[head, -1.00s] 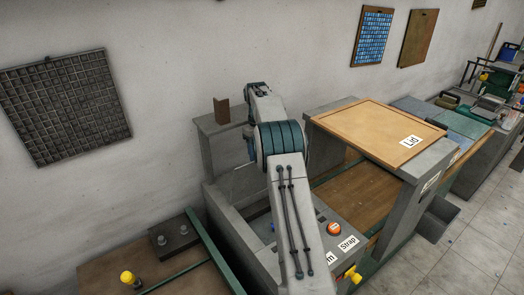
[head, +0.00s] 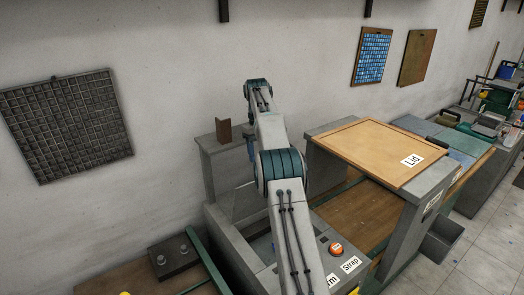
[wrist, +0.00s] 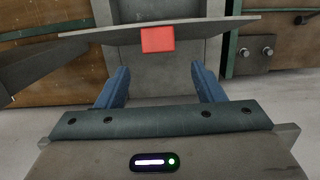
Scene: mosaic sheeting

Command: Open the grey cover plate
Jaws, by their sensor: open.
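A thin grey plate (wrist: 215,28), which I take for the cover plate, crosses the top of the wrist view. A red-orange tab (wrist: 158,39) sits at the middle of its near edge. My gripper (wrist: 160,82) is open, with one blue finger on each side of the tab's line. The tab is beyond the fingertips, and nothing is between the fingers. In the head view a pale grey panel (head: 246,203) shows left of my arm, perhaps the same plate. My arm hides part of that station, and the gripper is mostly hidden there.
A grey console with an orange button (head: 335,249) and a "Strap" label (head: 351,264) stands right of my arm. A wooden board labelled "Lid" (head: 375,146) rests on grey supports. A brown bracket (head: 223,131) tops a grey post. A dark bolted block (head: 174,256) lies left.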

